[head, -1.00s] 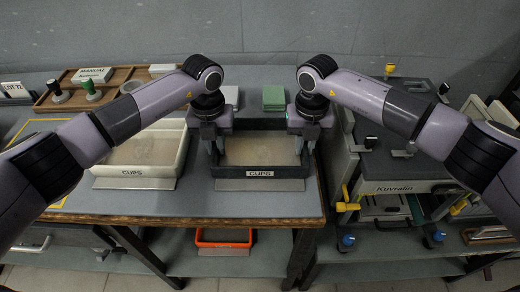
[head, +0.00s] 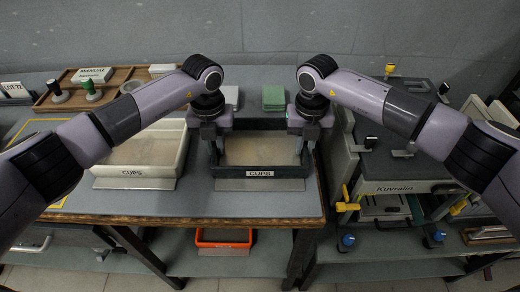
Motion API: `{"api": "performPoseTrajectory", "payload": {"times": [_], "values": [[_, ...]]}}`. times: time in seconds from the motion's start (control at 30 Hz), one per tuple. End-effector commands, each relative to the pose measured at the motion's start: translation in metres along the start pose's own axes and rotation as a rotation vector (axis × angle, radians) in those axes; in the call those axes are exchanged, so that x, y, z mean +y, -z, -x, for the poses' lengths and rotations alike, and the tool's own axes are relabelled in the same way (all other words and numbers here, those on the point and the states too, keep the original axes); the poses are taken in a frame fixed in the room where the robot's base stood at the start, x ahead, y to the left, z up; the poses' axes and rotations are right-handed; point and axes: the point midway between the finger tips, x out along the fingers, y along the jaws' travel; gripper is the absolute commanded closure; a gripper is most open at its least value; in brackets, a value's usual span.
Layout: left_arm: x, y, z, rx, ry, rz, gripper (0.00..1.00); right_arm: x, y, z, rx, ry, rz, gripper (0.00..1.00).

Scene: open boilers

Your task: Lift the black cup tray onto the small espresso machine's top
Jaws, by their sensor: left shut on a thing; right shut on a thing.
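The black cup tray (head: 228,171) with a "CUPS" label sits on or just above the grey bench, in the middle of the head view. Its inner floor is light brown and looks empty. My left gripper (head: 217,150) is shut on its left wall, and my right gripper (head: 307,148) is shut on its right wall. The fingertips are partly hidden by the tray walls. The espresso machine (head: 405,187) marked "Kuvralin" stands right of the tray, with a dark flat top and yellow and blue knobs. My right arm passes over part of it.
A white "CUPS" tray (head: 135,183) stands close on the left. A wooden tray (head: 60,103) with tampers is at the back left. Green (head: 273,97) and white stacks lie behind the black tray. An orange bin (head: 223,243) is on the lower shelf.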

Motion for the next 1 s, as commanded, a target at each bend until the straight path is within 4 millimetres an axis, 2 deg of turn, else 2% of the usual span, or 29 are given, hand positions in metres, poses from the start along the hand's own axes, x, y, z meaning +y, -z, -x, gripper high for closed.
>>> {"api": "performPoseTrajectory", "payload": {"times": [0.37,0.8,1.0], "values": [[0.000,-0.001,0.009,-0.002,0.001,0.000,1.00,0.000,-0.001,0.009,-0.002,-0.001,0.000,1.00],[0.000,0.000,0.044,-0.001,0.000,0.000,1.00,0.000,0.000,0.044,-0.001,-0.001,0.000,1.00],[0.000,0.000,0.052,-0.001,0.000,0.000,1.00,0.000,0.000,0.051,-0.001,0.000,0.000,1.00]]}}
